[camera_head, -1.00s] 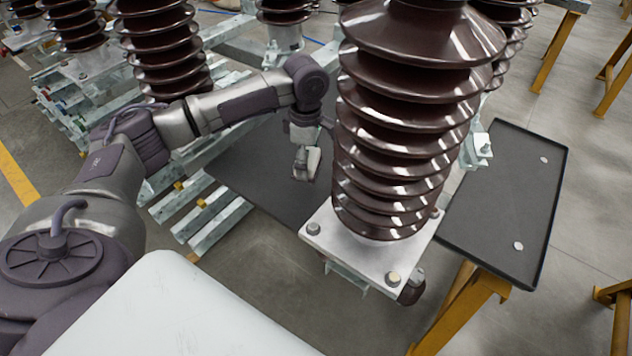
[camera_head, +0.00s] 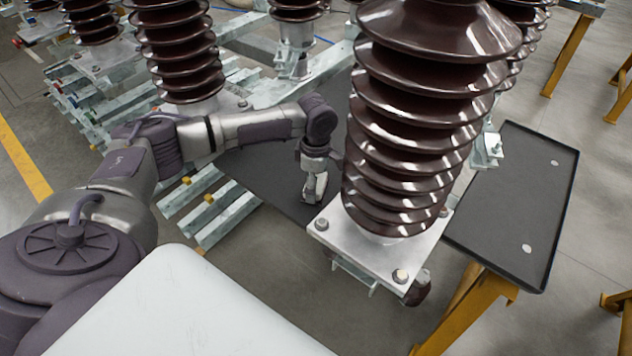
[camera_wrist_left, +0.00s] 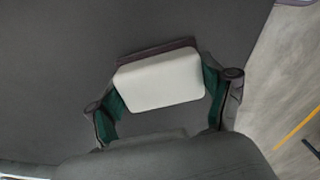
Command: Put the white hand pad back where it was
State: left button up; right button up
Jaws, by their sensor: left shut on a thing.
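The white hand pad (camera_wrist_left: 160,82) is a small, pale, rounded block in the middle of the left wrist view. My left gripper (camera_wrist_left: 161,99) is shut on it, with a green-lined finger at each side. In the head view my left gripper (camera_head: 314,194) points down over a dark flat panel (camera_head: 265,178), left of the big brown ribbed isolator (camera_head: 418,130). The pad is too small there to tell from the fingers. I cannot tell whether the pad touches the panel. My right gripper does not show.
The isolator's square metal base plate (camera_head: 378,248) stands close to the right of my left gripper. A dark tray (camera_head: 515,195) with two pale round spots lies farther right on a yellow trestle (camera_head: 465,310). More isolators (camera_head: 178,55) and metal rails (camera_head: 222,215) stand at left.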

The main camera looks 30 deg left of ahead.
pick_arm(q)
jog(key=o, duration=1)
jog(key=shift+o, duration=0.9)
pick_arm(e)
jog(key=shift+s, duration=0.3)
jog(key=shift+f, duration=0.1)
pick_arm(q)
notch_tip(320, 180, up, 12)
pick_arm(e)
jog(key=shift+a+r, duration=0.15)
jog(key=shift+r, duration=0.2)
pick_arm(q)
jog(key=shift+r, duration=0.1)
